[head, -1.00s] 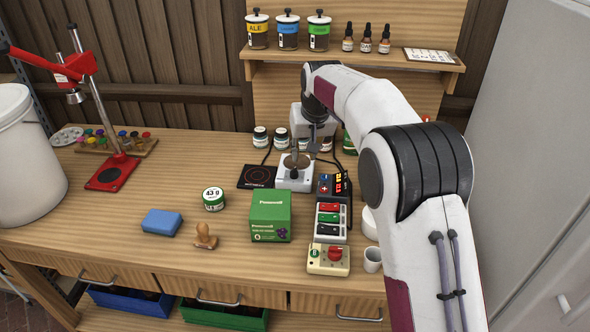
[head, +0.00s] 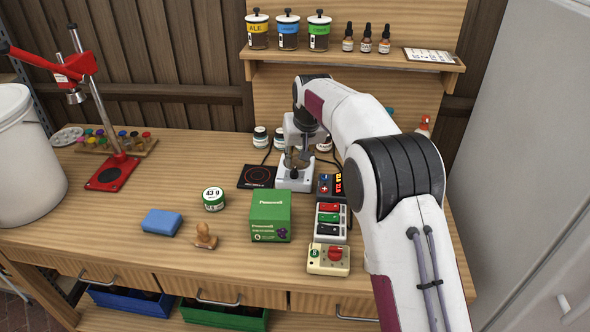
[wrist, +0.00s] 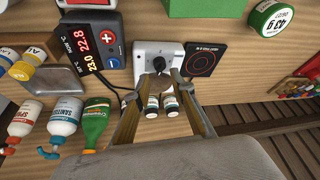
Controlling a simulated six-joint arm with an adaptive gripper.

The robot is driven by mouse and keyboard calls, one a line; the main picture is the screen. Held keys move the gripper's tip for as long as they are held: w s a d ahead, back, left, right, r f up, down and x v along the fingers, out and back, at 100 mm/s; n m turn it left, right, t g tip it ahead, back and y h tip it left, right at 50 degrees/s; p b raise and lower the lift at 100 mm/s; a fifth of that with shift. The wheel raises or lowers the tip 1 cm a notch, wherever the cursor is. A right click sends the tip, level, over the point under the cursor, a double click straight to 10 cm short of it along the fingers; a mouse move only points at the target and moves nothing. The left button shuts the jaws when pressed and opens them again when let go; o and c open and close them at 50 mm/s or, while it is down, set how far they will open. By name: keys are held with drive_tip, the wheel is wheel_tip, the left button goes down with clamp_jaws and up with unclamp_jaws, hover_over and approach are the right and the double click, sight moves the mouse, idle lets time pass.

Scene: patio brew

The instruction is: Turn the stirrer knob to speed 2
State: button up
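The stirrer is a small white box (head: 294,182) in the middle of the bench. In the wrist view the white stirrer (wrist: 146,48) shows a black knob (wrist: 159,63) on its face. My gripper (wrist: 159,76) points down at the stirrer. Its two fingers are apart, with the tips to either side of the knob. I cannot tell whether either tip touches it. In the head view my gripper (head: 297,158) is over the stirrer and hides part of it. I cannot read the knob's setting.
A flat black plate (head: 257,177) lies left of the stirrer. A temperature controller (head: 327,186) with red digits stands close on its right. Small jars (head: 261,137) stand behind.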

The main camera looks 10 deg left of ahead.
sight(295, 170)
drive_tip(key=shift+x, duration=3.2)
clamp_jaws()
